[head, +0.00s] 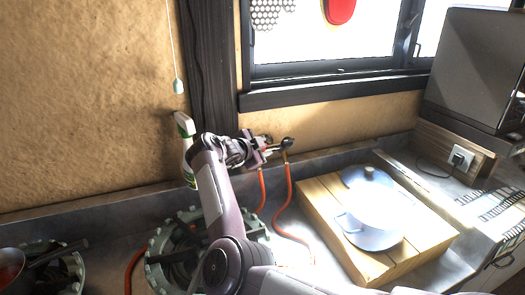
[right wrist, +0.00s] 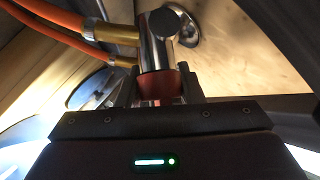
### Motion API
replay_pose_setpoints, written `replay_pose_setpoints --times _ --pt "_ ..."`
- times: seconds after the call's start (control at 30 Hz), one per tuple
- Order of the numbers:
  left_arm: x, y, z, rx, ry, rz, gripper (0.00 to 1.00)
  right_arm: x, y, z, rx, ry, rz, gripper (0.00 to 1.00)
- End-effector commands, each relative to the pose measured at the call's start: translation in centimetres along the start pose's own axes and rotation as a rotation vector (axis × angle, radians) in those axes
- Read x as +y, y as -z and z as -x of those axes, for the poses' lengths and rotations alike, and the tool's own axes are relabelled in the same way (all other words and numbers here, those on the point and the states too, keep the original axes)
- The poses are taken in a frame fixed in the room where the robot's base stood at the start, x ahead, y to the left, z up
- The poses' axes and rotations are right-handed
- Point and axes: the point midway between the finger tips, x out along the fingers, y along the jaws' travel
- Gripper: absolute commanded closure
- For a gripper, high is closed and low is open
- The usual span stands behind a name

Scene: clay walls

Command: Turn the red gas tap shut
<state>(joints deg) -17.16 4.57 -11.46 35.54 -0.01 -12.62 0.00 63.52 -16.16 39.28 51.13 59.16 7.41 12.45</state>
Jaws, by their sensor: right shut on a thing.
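The red gas tap (head: 266,149) is at the wall behind the counter, mostly covered by my right gripper (head: 262,150) in the head view. In the right wrist view, my right gripper (right wrist: 160,86) is shut on the red part of the tap (right wrist: 161,84), with one dark finger on each side. A shiny metal body (right wrist: 156,45) rises beyond it, with brass fittings (right wrist: 122,36) to its left. How far the tap is turned cannot be told. My left gripper is not in view.
Orange hoses (head: 284,215) run from the fittings to the counter. A spray bottle (head: 186,140) stands left of my right arm. A gas burner (head: 160,245) is below the arm. A white pot (head: 372,215) stands on a wooden board (head: 319,205) at the right.

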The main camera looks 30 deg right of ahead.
Motion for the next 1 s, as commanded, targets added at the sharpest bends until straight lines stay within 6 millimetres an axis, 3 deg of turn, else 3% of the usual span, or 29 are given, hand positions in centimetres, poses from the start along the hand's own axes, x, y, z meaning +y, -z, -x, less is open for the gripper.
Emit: replay_pose_setpoints --times 0.43,0.47,0.6,1.0 --pt "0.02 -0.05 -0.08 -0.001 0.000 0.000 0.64 -0.11 0.05 0.00 0.000 -0.003 -0.008 0.89" --pt "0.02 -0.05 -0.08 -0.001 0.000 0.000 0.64 -0.12 0.05 0.00 0.000 -0.003 -0.008 0.62" --pt "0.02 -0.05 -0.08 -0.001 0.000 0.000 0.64 -0.09 0.05 -0.01 0.001 -0.004 -0.007 0.45" --pt "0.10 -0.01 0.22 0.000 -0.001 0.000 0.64 -0.23 0.31 0.09 0.001 -0.005 -0.006 0.45"
